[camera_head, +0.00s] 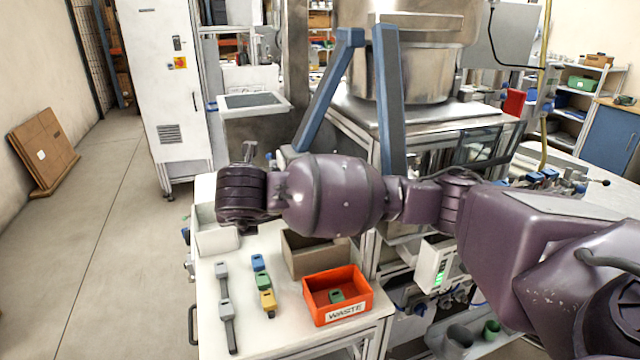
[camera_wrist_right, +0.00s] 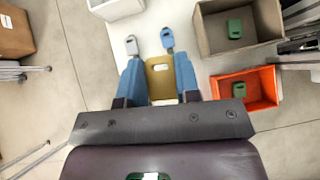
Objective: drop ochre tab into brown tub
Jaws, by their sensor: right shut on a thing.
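In the right wrist view my right gripper (camera_wrist_right: 160,75) is shut on an ochre tab (camera_wrist_right: 160,84), held between its blue fingers above the white table. In the head view my right arm reaches in from the right and hides these fingers. The brown tub (camera_head: 300,265) stands behind the orange bin in the head view, partly covered by my arm. In the right wrist view the tub (camera_wrist_right: 206,30) is up and right of the gripper, apart from it, with a green tab (camera_wrist_right: 235,28) inside. Another ochre tab (camera_head: 268,303) lies on the table. My left gripper is not in view.
An orange WASTE bin (camera_head: 338,312) holds a green tab (camera_head: 336,296). Blue (camera_head: 258,262), green (camera_head: 263,282) and grey tabs (camera_head: 222,270) lie in two rows on the table. A white container (camera_head: 215,240) stands at the table's back left.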

